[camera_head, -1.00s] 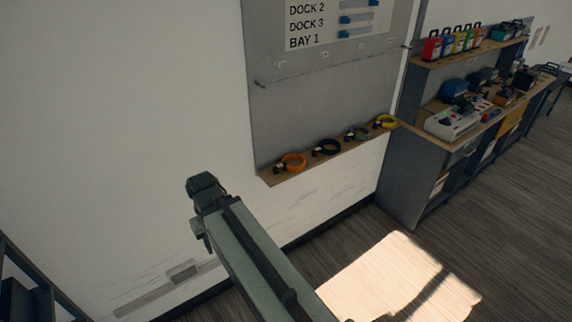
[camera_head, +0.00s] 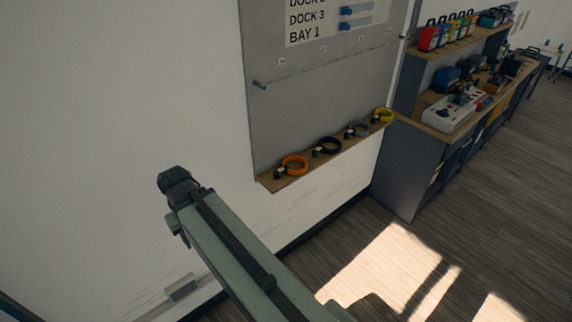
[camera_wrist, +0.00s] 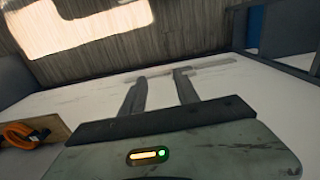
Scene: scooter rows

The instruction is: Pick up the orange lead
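The orange lead (camera_head: 293,165) is a coiled ring with a dark plug. It lies at the left end of a narrow wooden ledge (camera_head: 267,181) under a grey wall board. In the wrist view the orange lead (camera_wrist: 24,135) shows at the left edge, partly cut off. My gripper (camera_wrist: 160,76) has its two fingers apart with nothing between them. It is to the side of the lead, not touching it. In the head view my arm ends left of the ledge, and its fingers cannot be made out.
A black lead (camera_head: 327,146), a grey lead (camera_head: 357,130) and a yellow lead (camera_head: 383,116) lie farther right along the ledge. A dark workbench (camera_head: 402,165) stands to the right. The floor (camera_head: 385,262) below the ledge is clear, with bright sun patches.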

